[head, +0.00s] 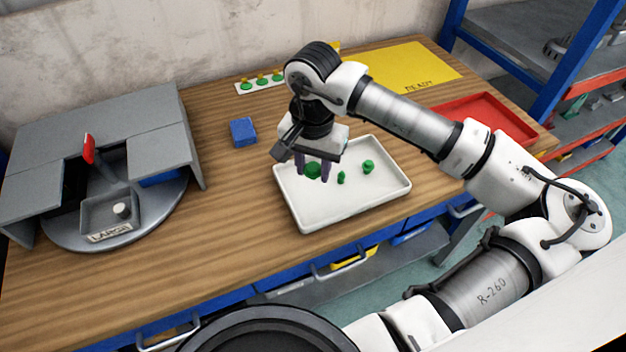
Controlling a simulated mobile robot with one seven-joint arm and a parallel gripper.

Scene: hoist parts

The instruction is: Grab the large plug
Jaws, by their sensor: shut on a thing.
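A white tray (342,211) on the wooden bench holds several green parts. The largest-looking green plug (313,171) is at the tray's left, between the purple fingers of my gripper (313,169). My gripper points down and is shut on this plug. I cannot tell whether the plug touches the tray floor. A small green part (341,177) stands just right of the gripper. Another green part (368,167) is farther right in the tray. Both are apart from the fingers.
A blue block (243,132) lies left of the tray. A grey station with a bin labelled LARGE (110,232) is at the left. Behind are a white strip with green parts (262,83), a yellow READY mat (412,68) and a red tray (492,118). Bare bench separates station and tray.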

